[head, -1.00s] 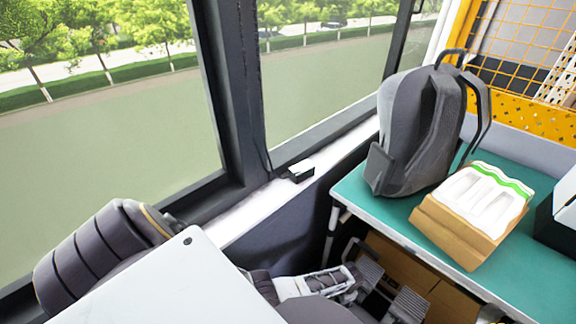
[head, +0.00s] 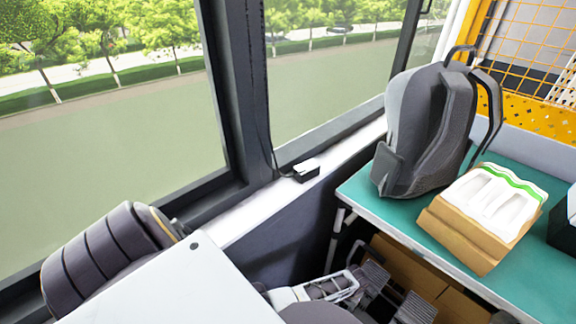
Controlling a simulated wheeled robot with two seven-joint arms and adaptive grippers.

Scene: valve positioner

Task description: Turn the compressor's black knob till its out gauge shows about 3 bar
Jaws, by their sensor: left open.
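The compressor, its black knob and its out gauge are not in this view. My left gripper (head: 388,294) is low in the middle of the head view, in front of the dark space beneath the green table. Its two grey fingers stand apart and hold nothing that I can see. My right gripper is not in view.
A green table (head: 362,204) at the right bears a grey backpack (head: 415,130) and a cardboard box with white packs (head: 470,235). A black box (head: 566,232) stands at the right edge. Windows and a white sill (head: 255,210) run along the left.

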